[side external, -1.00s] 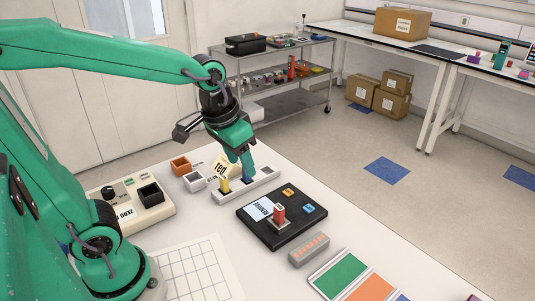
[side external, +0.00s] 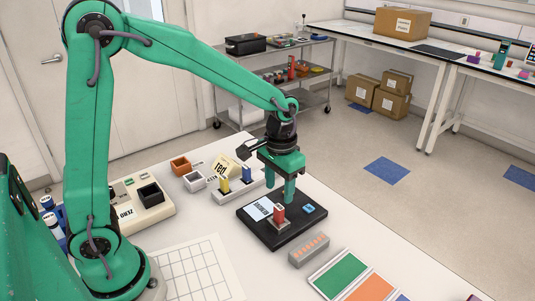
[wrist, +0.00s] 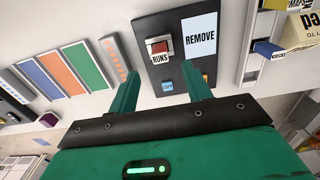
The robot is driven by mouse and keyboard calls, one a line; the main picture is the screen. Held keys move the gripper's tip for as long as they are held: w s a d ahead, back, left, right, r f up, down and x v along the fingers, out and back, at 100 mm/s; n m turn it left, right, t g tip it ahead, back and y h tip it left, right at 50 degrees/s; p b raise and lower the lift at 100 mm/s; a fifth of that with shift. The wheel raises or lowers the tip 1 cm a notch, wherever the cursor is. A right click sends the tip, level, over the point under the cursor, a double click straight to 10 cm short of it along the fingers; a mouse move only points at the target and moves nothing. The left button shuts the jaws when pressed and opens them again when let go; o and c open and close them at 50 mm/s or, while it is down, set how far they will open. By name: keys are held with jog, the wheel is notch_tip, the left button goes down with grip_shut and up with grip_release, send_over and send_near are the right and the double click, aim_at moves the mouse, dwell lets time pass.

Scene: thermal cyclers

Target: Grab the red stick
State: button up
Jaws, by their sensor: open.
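The red stick (side external: 279,213) stands upright in a small holder on the black board (side external: 262,228). In the wrist view the red stick (wrist: 160,47) is beyond my fingertips, with a "RUNS" label beside it. My gripper (side external: 280,191) is open and empty above the back part of the board, behind the stick in the side view. In the wrist view my gripper (wrist: 164,80) shows its two green fingers spread apart, with the stick ahead of the gap and not between them. A finger hides part of the board.
A white "REMOVE" card (wrist: 200,35) and a blue block (side external: 308,210) are on the board. Behind it is a white rack (side external: 235,190) with a yellow stick (side external: 224,184) and a blue stick (side external: 246,173). A grey strip (side external: 309,250) lies in front.

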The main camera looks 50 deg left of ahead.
aim_at(279, 206)
jog(key=shift+f, duration=3.9)
grip_shut()
jog(key=shift+r, duration=0.15)
jog(key=shift+w+r, duration=0.1)
jog(key=shift+r, duration=0.45)
jog(key=r, duration=0.3)
jog(key=shift+s+d+r, duration=0.1)
jog(key=shift+s+d, duration=0.1)
jog(key=shift+d, duration=0.05)
jog(key=s+d+r, duration=0.6)
jog(key=s+d, duration=0.1)
jog(key=d, duration=0.1)
jog(key=shift+d+r, duration=0.25)
jog(key=shift+d, duration=0.05)
